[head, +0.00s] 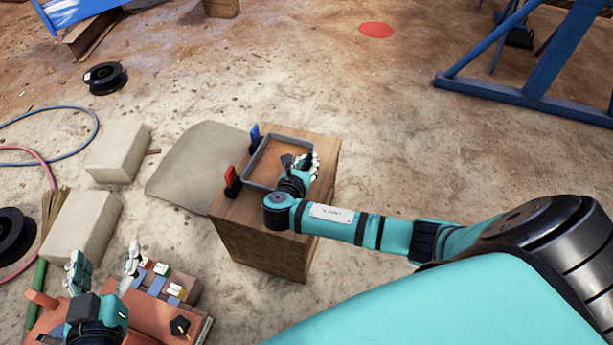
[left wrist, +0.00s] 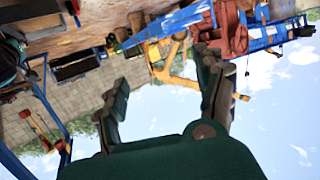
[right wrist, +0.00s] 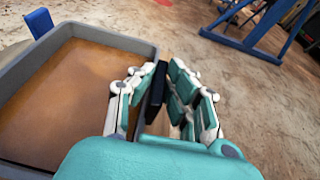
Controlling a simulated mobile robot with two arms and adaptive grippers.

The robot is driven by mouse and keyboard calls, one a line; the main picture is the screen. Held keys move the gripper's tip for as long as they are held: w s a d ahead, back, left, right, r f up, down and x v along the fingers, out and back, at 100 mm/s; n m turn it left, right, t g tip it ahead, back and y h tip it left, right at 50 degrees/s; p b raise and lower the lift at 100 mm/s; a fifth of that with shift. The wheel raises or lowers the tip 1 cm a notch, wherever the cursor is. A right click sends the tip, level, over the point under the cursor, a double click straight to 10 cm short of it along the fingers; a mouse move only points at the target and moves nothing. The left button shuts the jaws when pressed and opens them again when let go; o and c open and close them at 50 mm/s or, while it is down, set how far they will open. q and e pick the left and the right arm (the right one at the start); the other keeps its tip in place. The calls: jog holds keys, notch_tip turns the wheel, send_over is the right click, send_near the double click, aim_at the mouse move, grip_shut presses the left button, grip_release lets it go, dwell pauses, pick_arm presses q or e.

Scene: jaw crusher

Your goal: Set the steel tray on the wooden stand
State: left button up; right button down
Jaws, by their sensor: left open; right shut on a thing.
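The steel tray (head: 250,163) has a grey rim and a brown floor. In the head view it is over the top of the wooden stand (head: 262,243); I cannot tell whether it rests fully on it. The tray also fills the left of the right wrist view (right wrist: 104,38). My right gripper (head: 305,165) is at the tray's right side, shut on a dark upright piece (right wrist: 155,90) by the rim, apparently its handle. My left gripper (head: 105,262) is open and empty, above an orange case at lower left. It also shows open in the left wrist view (left wrist: 162,85).
A red clip-like piece (head: 232,182) and a blue one (head: 255,134) stand at the tray's left side. A grey cloth-like sheet (head: 190,165), pale blocks (head: 118,152), hoses and black spools lie left. A blue frame (head: 530,95) stands upper right. Floor behind the stand is clear.

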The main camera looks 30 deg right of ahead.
jog(key=shift+f, duration=0.55)
notch_tip(320, 180, down, 4)
jog(key=shift+r+b, duration=0.25)
jog(key=shift+b, duration=0.9)
pick_arm(q)
notch_tip(320, 180, up, 11)
jog(key=d+t+h, duration=0.1)
jog(key=t+h, duration=0.1)
jog(key=t, duration=0.4)
jog(key=shift+s+d+f+t, duration=0.2)
jog(key=shift+d+t, duration=0.05)
jog(key=shift+t, duration=0.05)
pick_arm(e)
jog(key=shift+f, duration=0.1)
jog(key=c, duration=1.4)
grip_release()
jog(key=shift+o, duration=0.2)
jog(key=shift+f, duration=0.1)
